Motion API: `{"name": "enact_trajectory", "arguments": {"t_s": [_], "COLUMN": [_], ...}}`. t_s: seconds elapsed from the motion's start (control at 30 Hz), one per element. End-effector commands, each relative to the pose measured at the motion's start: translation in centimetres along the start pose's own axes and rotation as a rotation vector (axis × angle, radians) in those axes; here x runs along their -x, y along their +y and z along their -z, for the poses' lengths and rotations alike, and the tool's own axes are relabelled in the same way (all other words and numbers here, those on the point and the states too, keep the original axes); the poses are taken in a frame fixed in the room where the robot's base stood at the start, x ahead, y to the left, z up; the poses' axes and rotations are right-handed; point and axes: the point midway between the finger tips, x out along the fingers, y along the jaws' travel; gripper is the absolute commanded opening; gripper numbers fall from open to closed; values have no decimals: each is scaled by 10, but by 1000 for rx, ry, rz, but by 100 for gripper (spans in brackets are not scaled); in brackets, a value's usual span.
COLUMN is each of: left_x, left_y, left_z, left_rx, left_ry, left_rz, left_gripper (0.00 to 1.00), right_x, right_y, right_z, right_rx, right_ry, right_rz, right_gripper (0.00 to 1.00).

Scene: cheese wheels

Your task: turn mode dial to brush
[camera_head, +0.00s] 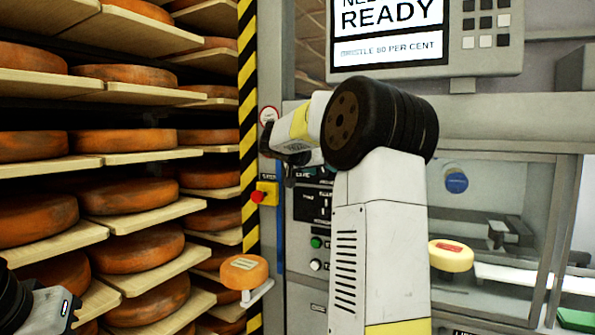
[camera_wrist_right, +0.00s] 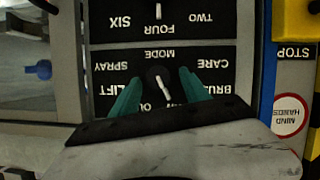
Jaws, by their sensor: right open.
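The mode dial (camera_wrist_right: 157,78) is a dark round knob with a white pointer line. It sits on a black panel (camera_wrist_right: 105,55), upside down in the right wrist view. Labels around it read LIFT, SPRAY, CARE and a partly covered BRUSH (camera_wrist_right: 208,90); another label below is mostly hidden. My right gripper (camera_wrist_right: 160,88) is open, with one green finger on each side of the dial. Whether the fingers touch it I cannot tell. In the head view my right gripper (camera_head: 287,168) is at the panel, and my arm hides much of it. My left gripper's fingers do not show.
A second dial (camera_wrist_right: 158,12) with TWO, FOUR and SIX is beside the mode dial. A red stop button (camera_head: 258,196) on a yellow box is left of the panel. Shelves of cheese wheels (camera_head: 134,198) fill the left. A READY screen (camera_head: 388,30) hangs above.

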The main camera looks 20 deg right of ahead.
Motion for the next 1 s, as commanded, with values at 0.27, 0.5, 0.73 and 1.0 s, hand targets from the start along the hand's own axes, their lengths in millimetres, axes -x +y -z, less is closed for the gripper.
{"name": "enact_trajectory", "arguments": {"t_s": [0.27,0.5,0.73,1.0], "left_x": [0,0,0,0], "left_y": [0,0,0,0], "left_z": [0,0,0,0], "left_rx": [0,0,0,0], "left_ry": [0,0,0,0], "left_rz": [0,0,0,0], "left_gripper": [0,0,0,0], "right_x": [-11,-10,-10,-10], "right_y": [0,0,0,-1], "right_z": [0,0,0,-1], "right_rx": [1,1,1,37], "right_ry": [0,-1,-1,-1], "right_rz": [0,0,0,-13], "right_gripper": [54,32,0,0]}}
